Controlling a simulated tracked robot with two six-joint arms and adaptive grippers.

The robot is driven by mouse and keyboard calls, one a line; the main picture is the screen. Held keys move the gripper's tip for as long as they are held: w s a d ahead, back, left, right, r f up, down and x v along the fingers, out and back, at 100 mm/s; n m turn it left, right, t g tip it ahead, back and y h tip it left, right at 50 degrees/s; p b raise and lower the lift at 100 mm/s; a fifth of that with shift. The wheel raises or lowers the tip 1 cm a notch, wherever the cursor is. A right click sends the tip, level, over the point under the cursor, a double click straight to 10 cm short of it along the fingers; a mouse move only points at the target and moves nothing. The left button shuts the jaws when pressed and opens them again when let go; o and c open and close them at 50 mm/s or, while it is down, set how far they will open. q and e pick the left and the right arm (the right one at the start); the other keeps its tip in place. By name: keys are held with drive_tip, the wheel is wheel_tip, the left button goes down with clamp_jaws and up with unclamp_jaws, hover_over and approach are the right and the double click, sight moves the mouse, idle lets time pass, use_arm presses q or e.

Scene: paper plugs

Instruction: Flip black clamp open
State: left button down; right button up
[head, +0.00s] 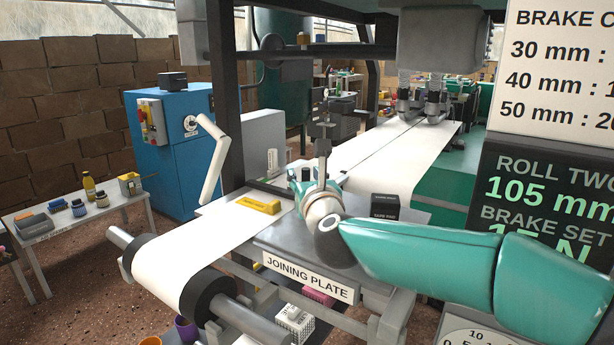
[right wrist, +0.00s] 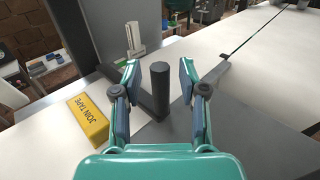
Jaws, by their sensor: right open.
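The black clamp shows in the right wrist view as an upright dark round handle (right wrist: 160,88) with a flat dark bar beside its foot. The bar lies across the white sheet and grey plate. My right gripper (right wrist: 159,76) is open, with one finger on each side of the handle. I see gaps between the handle and both fingers, so it is not gripped. In the head view my right gripper (head: 308,178) is over the joining plate (head: 300,240) and mostly hides the clamp. My left gripper is not in view.
A yellow join tape block (head: 258,204) lies left of my gripper; it also shows in the right wrist view (right wrist: 88,118). A black box (head: 385,207) stands to the right on the plate. A white web (head: 190,255) runs over a roller at front left.

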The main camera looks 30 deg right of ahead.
drive_tip(key=shift+w+d, duration=0.1)
drive_tip(key=shift+w, duration=0.05)
clamp_jaws()
idle(0.4)
drive_tip(key=shift+r, duration=0.1)
